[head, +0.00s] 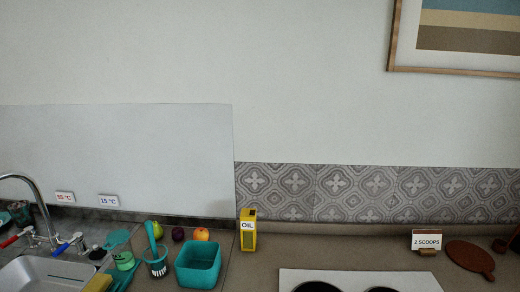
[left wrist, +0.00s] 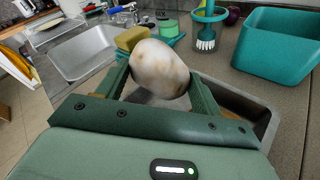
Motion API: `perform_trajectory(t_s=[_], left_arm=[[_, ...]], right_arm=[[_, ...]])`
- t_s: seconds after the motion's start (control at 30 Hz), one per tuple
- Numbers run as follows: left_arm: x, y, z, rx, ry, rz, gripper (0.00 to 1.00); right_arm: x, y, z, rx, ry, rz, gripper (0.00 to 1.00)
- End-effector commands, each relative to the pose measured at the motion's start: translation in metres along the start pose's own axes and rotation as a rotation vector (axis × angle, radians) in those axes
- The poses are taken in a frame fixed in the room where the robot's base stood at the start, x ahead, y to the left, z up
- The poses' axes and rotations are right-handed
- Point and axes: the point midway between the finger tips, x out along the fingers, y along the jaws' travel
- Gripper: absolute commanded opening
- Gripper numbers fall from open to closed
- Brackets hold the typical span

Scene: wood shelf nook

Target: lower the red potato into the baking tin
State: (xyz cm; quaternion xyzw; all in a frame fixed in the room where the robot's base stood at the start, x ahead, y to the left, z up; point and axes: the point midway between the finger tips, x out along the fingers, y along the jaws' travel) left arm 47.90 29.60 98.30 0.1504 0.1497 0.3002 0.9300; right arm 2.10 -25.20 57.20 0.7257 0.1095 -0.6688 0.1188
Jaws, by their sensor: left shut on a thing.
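My left gripper (left wrist: 160,80) is shut on a pale, whitish-brown lump (left wrist: 158,70), shaped like a potato, between its two green fingers in the left wrist view. It looks whitish, not red. Behind and below it is a metal, dark-rimmed open vessel (left wrist: 262,101); I cannot tell if it is the baking tin or a sink basin, and the gripper hides much of it. The held thing appears above it, with the gap unclear. No clear baking tin or red potato shows in the head view. Neither gripper shows in the head view.
A teal bin (head: 198,264) stands right of a brush holder (head: 157,266). A sink (head: 45,272) with a tap is at left. A hob (head: 360,280) is at right.

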Motion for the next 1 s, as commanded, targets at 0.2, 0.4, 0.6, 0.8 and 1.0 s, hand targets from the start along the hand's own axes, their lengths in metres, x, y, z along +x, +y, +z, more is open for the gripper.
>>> perform_trajectory(t_s=[0.2,0.4,0.6,0.8,1.0], left_arm=[[0.001,-0.001,-0.003,0.000,0.000,0.000,0.42],[0.001,-0.003,-0.006,0.000,0.000,0.000,0.42],[0.002,-0.004,-0.009,0.001,0.000,0.000,0.42],[0.003,-0.005,-0.012,0.001,0.000,0.000,0.42],[0.003,-0.005,-0.013,0.000,-0.001,0.000,0.42]], right_arm=[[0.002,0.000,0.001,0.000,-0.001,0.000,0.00],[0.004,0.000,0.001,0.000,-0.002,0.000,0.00],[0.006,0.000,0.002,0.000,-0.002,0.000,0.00],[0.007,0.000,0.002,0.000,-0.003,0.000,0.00],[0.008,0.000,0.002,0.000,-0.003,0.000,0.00]])
